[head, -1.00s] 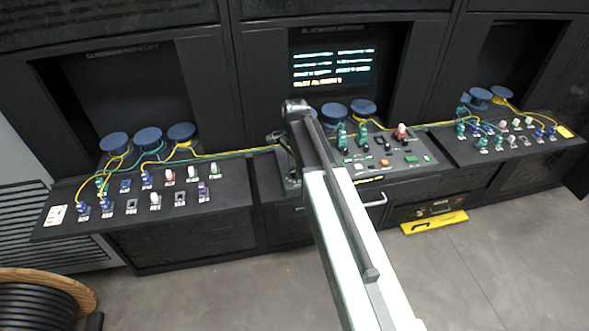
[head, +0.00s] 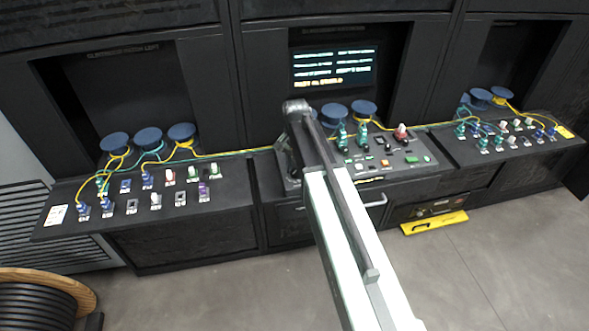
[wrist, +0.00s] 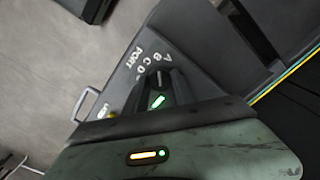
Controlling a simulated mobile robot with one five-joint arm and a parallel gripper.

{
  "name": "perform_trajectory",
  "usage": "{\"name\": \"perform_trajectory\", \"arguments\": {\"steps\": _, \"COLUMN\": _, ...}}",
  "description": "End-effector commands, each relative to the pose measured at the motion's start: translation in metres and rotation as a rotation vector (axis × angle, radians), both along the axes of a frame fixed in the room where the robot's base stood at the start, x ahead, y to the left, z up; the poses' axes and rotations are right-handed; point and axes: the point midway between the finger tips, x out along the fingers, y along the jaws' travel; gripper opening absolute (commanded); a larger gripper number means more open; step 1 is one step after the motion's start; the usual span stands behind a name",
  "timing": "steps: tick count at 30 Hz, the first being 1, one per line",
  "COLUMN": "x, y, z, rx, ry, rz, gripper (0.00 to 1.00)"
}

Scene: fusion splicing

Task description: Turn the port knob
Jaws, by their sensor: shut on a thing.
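The port knob (wrist: 163,77) is a small dark knob with a pale line, beside a white PORT label and an arc of letters, A to D. My gripper (wrist: 160,92) is over it in the wrist view, with its dark fingers shut on the knob. The fingers hide the knob's sides. In the head view the knob and fingertips are hidden behind my arm, over the left end of the centre console (head: 345,175).
A lit screen (head: 333,67) stands above the console. The left patch shelf (head: 225,200) and right patch shelf (head: 480,155) carry several connectors. Yellow and green cables (head: 235,153) run between them. A handle (head: 376,200) juts from the console front.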

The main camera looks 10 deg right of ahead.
Motion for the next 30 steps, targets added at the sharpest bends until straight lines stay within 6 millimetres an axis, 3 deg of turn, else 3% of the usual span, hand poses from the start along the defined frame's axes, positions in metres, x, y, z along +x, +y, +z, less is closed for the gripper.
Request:
{"name": "perform_trajectory", "arguments": {"steps": 16, "x": 0.0005, "y": -0.0002, "z": 0.0000, "rx": 0.000, "ry": -0.001, "rz": 0.029, "gripper": 0.00}}
{"name": "perform_trajectory", "arguments": {"steps": 17, "x": 0.0005, "y": -0.0004, "z": 0.0000, "rx": 0.000, "ry": -0.001, "rz": 0.029, "gripper": 0.39}}
{"name": "perform_trajectory", "arguments": {"steps": 18, "x": 0.0004, "y": -0.0003, "z": 0.0000, "rx": 0.000, "ry": -0.001, "rz": 0.029, "gripper": 0.51}}
{"name": "perform_trajectory", "arguments": {"steps": 30, "x": 0.0001, "y": -0.0005, "z": 0.0044, "rx": 0.000, "ry": 0.000, "rz": 0.028, "gripper": 0.53}}
